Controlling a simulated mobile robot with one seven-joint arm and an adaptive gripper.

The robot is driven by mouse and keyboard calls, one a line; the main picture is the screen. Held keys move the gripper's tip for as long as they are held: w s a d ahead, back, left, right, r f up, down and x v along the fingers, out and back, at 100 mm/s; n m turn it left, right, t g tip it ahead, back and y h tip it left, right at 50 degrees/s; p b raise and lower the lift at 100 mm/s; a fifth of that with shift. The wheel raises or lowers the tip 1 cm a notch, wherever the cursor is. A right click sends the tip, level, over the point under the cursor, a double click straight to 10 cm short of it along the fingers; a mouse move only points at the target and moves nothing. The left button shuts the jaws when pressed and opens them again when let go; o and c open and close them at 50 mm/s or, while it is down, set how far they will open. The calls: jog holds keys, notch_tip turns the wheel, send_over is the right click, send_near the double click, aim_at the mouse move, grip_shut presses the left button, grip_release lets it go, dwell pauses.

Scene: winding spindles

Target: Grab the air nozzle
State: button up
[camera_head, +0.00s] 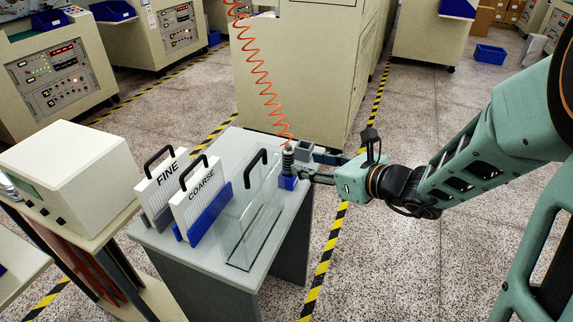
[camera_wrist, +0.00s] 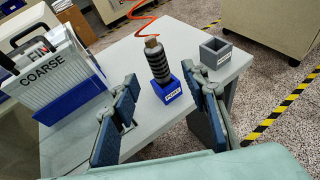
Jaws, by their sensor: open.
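The air nozzle (camera_wrist: 157,58) is a dark ribbed cylinder with a brass top. It stands upright in a small blue labelled holder (camera_wrist: 169,91) near the table's edge, and an orange coiled hose (camera_wrist: 142,18) rises from its top. In the head view the nozzle (camera_head: 287,159) is at the table's right side, with its blue holder (camera_head: 288,182) below. My gripper (camera_wrist: 158,78) is open, one finger to each side of the nozzle's line in the wrist view. In the head view my gripper (camera_head: 311,164) comes from the right. Nothing is held between the fingers.
A grey square holder (camera_wrist: 215,53) stands right of the nozzle, near the right finger. On the grey table (camera_head: 160,238) are FINE (camera_head: 165,182) and COARSE (camera_head: 200,203) panels with black handles, and a clear case (camera_head: 248,225). A beige cabinet (camera_head: 295,75) stands behind.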

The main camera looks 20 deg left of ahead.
aim_at(292, 161)
jog(key=x, duration=0.8)
jog(key=shift+a+f, duration=0.2)
jog(key=shift+a, duration=0.15)
jog(key=shift+c, duration=0.6)
grip_shut()
